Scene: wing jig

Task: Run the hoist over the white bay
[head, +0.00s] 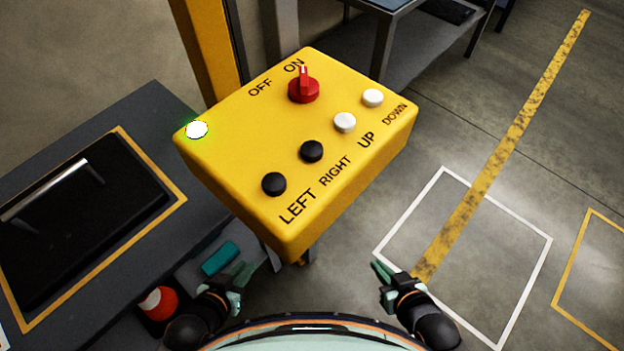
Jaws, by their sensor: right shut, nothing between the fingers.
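A yellow control box (235,150) fills the middle of the head view. It has black LEFT (274,184) and RIGHT (311,151) buttons and white UP (345,122) and DOWN (372,97) buttons. Its red switch (303,90) points toward ON, and a lamp (196,130) at its left corner glows white-green. The white bay (409,209) is a white outline on the floor at right. My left gripper (243,272) is below the box; its jaw state is unclear. My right gripper (380,272) is shut and empty, below and right of the box. Neither touches a button. No hoist is visible.
A dark bench (110,115) with a yellow-edged black panel stands at left. A teal block (220,258) and an orange-red object (158,303) are near my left gripper. A worn yellow line (505,145) crosses the floor; a yellow-outlined bay (572,258) is far right.

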